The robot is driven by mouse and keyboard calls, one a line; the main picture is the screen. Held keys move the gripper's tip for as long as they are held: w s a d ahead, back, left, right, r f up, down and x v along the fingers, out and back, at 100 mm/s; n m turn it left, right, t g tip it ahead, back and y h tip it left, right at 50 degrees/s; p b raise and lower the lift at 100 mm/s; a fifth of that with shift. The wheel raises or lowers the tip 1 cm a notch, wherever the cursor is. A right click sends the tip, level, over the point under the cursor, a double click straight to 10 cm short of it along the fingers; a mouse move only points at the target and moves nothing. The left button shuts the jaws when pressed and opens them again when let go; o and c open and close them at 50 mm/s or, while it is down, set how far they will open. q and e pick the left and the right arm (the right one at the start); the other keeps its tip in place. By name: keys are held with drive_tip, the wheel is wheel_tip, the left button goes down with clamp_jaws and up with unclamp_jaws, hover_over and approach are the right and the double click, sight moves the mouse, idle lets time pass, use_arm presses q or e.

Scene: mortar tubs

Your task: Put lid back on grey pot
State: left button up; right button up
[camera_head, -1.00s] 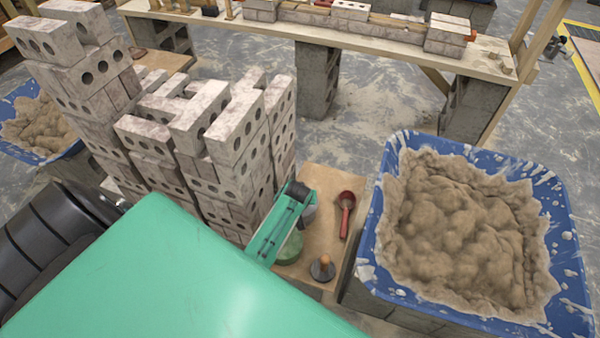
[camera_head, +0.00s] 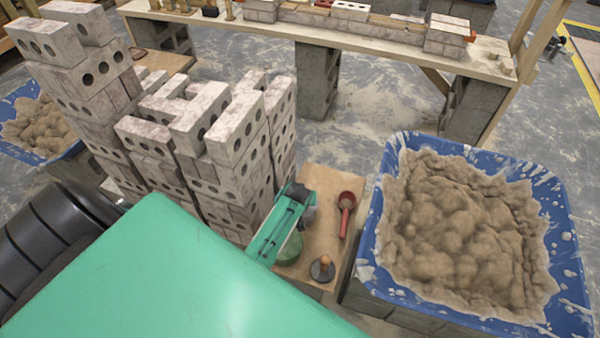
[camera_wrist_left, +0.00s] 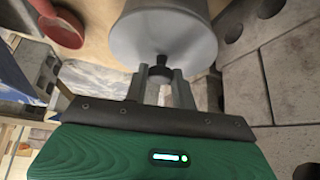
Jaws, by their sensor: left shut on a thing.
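My left gripper (camera_wrist_left: 161,76) is shut on the dark knob (camera_wrist_left: 160,68) of a round grey lid (camera_wrist_left: 165,45) in the left wrist view. The grey side of the pot (camera_wrist_left: 165,7) shows directly beyond the lid. I cannot tell whether the lid is fully seated on its rim. In the head view, my green left arm reaches over the board, and only a sliver of grey (camera_head: 309,213) shows beside the gripper; the fingertips are hidden. My right gripper is not in view.
On the wooden board (camera_head: 328,185) lie a red pan (camera_head: 346,203), a green pot (camera_head: 290,248) and a dark lid with an orange knob (camera_head: 322,270). Stacked bricks (camera_head: 235,130) stand close left. A blue mortar tub (camera_head: 375,225) is at right.

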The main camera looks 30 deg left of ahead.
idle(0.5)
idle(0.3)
use_arm(q)
drive_tip(key=o, duration=1)
drive_tip(key=shift+o, duration=0.6)
drive_tip(key=o, duration=0.4)
drive_tip(key=shift+p, duration=0.3)
drive_tip(key=shift+r+p, duration=3.55)
drive_tip(key=shift+p, duration=0.15)
